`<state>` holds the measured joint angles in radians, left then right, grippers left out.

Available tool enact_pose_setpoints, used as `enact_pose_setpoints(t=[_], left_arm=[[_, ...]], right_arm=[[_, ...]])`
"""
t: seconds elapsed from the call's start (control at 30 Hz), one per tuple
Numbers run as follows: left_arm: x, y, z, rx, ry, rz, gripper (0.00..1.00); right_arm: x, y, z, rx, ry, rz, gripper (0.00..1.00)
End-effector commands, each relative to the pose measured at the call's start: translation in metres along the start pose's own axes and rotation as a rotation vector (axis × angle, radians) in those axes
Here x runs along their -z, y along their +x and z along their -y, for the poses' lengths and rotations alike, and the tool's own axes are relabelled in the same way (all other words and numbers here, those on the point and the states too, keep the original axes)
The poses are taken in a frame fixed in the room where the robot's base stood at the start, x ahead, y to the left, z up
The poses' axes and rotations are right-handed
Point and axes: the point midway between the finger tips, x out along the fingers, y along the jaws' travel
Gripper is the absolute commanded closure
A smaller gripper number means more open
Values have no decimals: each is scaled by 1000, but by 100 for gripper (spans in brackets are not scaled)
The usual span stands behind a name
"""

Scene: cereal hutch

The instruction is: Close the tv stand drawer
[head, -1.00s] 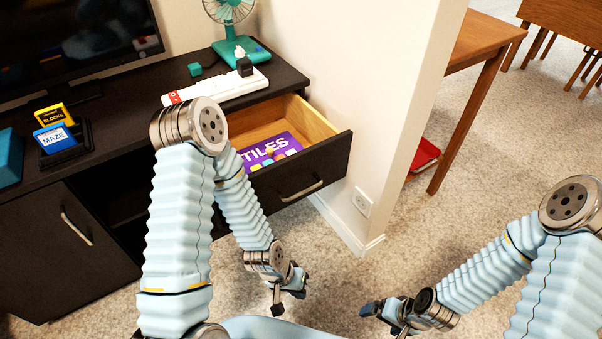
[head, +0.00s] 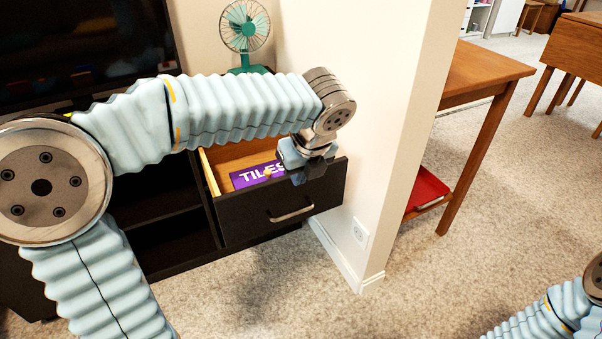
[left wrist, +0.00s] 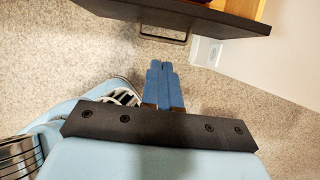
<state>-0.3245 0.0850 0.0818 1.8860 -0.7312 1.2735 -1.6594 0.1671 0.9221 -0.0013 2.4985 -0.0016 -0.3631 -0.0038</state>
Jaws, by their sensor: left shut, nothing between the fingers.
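The tv stand drawer (head: 245,221) stands open, pulled out from the dark tv stand (head: 160,217). Its front has a metal handle (head: 292,212), and a purple TILES box (head: 243,178) lies inside. My left gripper (head: 302,178) overlaps the right part of the drawer front's top edge in the head view and hides part of the box. In the left wrist view its blue fingers (left wrist: 163,86) are shut and empty. They point toward the drawer front (left wrist: 185,14) and handle (left wrist: 163,39), with a visible gap. My right gripper is out of view.
A white wall end (head: 375,130) with an outlet stands just right of the drawer. A green fan (head: 243,28) is on the stand, partly behind my left arm. A wooden table (head: 480,75) is farther right. Carpet (head: 270,290) in front of the drawer is clear.

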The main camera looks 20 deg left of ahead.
Motion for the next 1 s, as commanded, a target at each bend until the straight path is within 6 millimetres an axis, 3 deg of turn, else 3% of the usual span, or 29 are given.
enact_pose_setpoints(t=[0.1, 0.33, 0.6, 1.0], left_arm=[[2, 30, 0, -5, 0, -2, 100], [-1, 76, -1, -4, -3, -2, 100], [-33, 84, 0, -1, -3, -3, 100], [-36, 85, 0, -1, -2, -3, 100]], right_arm=[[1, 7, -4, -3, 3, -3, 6], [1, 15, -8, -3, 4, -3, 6], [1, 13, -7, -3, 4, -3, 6], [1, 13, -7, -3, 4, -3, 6]])
